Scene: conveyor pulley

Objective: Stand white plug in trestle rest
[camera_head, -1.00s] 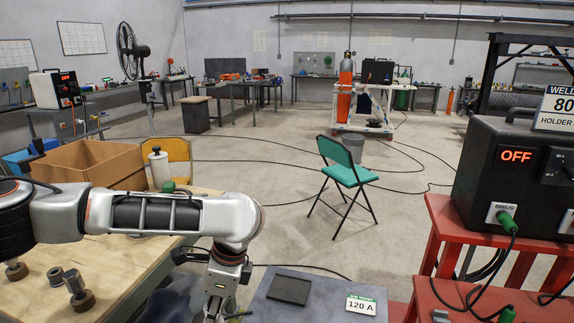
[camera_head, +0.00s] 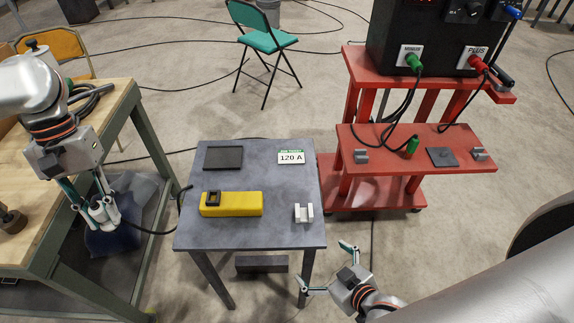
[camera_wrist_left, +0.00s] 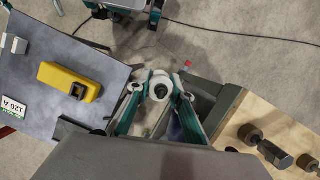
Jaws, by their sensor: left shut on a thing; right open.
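My left gripper (camera_head: 103,212) is shut on the white plug (camera_wrist_left: 160,86), beside the wooden bench. In the left wrist view the plug's round white end sits between the fingers; the rest is partly hidden. A black cable runs from near it to the grey table's left edge. A pale grey notched rest (camera_head: 304,213) stands on the front right of the grey table (camera_head: 270,238), apart from the plug. Two similar small grey rests are on the red stand's lower shelf, left (camera_head: 361,156) and right (camera_head: 479,154). My right gripper (camera_head: 325,267) is open and empty in front of the table.
A yellow block-like tool (camera_head: 232,204), a dark flat pad (camera_head: 222,158) and a 120 A card (camera_head: 291,157) lie on the grey table. The red stand (camera_head: 402,177) carries a black welder (camera_head: 430,42) with cables. The wooden bench (camera_head: 105,110) is at left.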

